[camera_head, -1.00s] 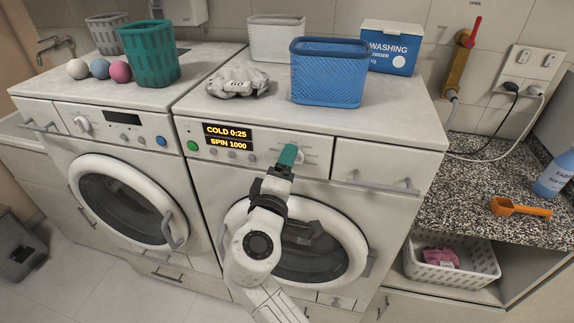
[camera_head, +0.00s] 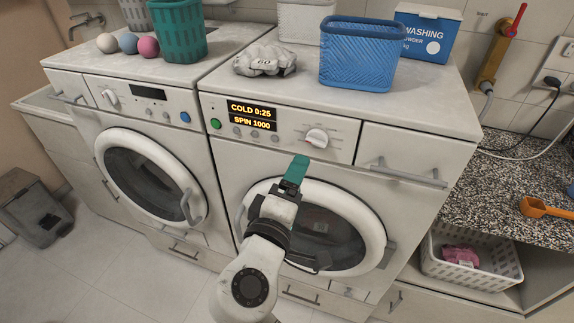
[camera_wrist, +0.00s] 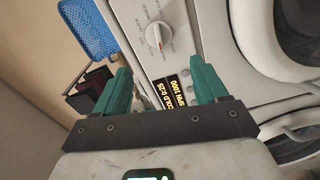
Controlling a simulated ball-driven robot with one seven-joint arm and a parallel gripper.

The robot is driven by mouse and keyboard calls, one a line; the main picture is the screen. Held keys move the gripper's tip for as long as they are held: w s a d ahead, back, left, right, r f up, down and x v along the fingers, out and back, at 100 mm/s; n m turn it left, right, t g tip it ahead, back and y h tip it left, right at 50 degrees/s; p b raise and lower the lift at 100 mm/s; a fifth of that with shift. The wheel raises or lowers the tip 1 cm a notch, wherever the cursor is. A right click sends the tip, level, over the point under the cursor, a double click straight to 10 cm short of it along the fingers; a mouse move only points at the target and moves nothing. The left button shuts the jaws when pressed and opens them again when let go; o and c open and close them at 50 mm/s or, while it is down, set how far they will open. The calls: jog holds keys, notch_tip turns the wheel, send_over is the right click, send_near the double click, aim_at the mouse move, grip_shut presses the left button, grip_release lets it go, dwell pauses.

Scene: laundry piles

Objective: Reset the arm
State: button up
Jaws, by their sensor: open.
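My gripper (camera_head: 294,172) is in front of the right washing machine (camera_head: 367,162), below its control panel and before its round door. Its green fingers also show in the wrist view (camera_wrist: 160,80), spread apart with nothing between them. The dial (camera_head: 317,138) on that machine stands free beyond the fingertips, and it also shows in the wrist view (camera_wrist: 157,36). The panel display (camera_head: 252,114) reads COLD 0:25 and SPIN 1000.
A blue basket (camera_head: 360,55), a grey cloth heap (camera_head: 265,60) and a washing powder box (camera_head: 430,30) stand on the right machine. A drawer handle (camera_head: 410,177) juts out at right. A teal basket (camera_head: 178,30) stands on the left machine.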

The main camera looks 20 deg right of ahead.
jog(key=s+d+f+m+g+y, duration=0.2)
jog(key=s+d+f+m+g, duration=0.15)
jog(key=s+d+f, duration=0.4)
jog(key=s+d+f+m+g+y, duration=0.2)
jog(key=s+d+f+g, duration=0.3)
jog(key=d+f, duration=0.5)
jog(key=s+a+f+m+g+y, duration=0.1)
jog(key=s+f+m+g+y, duration=0.1)
jog(key=s+f, duration=0.3)
jog(key=s+a+f+m+g+y, duration=0.1)
jog(key=s+a+f+g+y, duration=0.1)
jog(key=s, duration=1)
notch_tip(320, 180, down, 3)
jog(key=shift+s+f+m+g+y, duration=0.1)
jog(key=shift+s+m+g+y, duration=0.35)
jog(key=shift+y, duration=0.75)
jog(key=shift+w, duration=0.25)
